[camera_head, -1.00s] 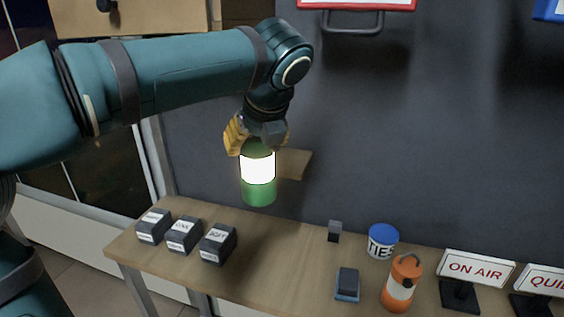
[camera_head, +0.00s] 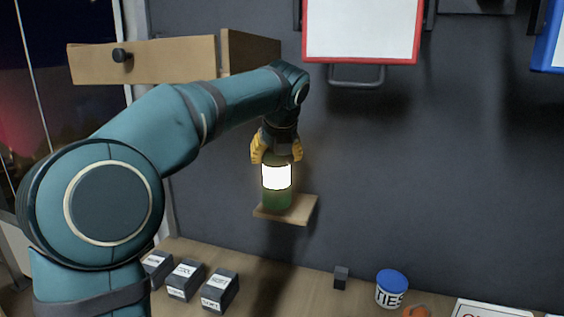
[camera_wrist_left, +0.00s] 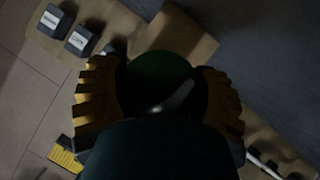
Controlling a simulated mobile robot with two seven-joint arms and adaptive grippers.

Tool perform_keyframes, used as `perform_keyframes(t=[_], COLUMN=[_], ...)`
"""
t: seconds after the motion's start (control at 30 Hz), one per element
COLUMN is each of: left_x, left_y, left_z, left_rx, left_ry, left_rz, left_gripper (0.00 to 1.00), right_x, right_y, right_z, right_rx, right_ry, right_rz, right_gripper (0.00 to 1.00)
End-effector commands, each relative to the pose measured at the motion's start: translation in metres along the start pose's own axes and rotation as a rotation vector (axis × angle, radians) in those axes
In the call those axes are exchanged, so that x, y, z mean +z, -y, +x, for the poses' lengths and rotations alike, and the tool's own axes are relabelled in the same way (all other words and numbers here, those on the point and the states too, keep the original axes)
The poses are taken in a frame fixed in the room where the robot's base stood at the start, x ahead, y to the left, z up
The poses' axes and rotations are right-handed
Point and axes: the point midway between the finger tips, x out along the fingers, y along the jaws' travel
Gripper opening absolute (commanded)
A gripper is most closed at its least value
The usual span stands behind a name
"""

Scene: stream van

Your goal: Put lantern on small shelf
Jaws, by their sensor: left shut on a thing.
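The lantern (camera_head: 277,177) is a green cylinder with a glowing white band. It is upright in my left gripper (camera_head: 276,152), whose yellow fingers are shut around its top. The small wooden shelf (camera_head: 300,212) juts from the dark wall. In the head view the lantern's base overlaps the shelf's top; I cannot tell for sure whether it touches. In the left wrist view the lantern's green top (camera_wrist_left: 160,80) sits between the yellow fingers, with the shelf (camera_wrist_left: 180,40) partly hidden behind it. My right gripper is not in view.
A wooden table (camera_head: 262,287) below holds several dark labelled boxes (camera_head: 184,280), a small dark block (camera_head: 341,278) and a blue-lidded TIES tub (camera_head: 391,289). A red-framed whiteboard (camera_head: 361,28) hangs at upper right. A wooden drawer (camera_head: 146,62) stands out at upper left.

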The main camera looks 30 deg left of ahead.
Motion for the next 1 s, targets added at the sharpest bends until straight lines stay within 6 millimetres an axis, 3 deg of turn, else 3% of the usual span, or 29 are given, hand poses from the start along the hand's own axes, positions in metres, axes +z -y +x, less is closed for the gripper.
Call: perform_keyframes(t=[0.1,0.3,0.67,1.0], left_x=[0.018,0.03,0.011,0.01], left_y=[0.011,0.02,0.02,0.02], left_z=[0.01,0.018,0.049,0.05], left_rx=[0.001,-0.001,-0.001,-0.001], left_ry=[0.001,0.002,0.001,0.001], left_rz=[-0.001,0.0,0.002,0.001], left_gripper=[0.22,0.22,0.22,0.22], right_x=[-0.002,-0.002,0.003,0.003], right_y=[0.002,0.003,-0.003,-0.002], right_z=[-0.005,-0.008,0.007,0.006], right_rx=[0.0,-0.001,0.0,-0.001], right_ry=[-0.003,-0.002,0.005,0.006], right_rz=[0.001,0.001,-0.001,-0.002], right_gripper=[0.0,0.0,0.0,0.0])
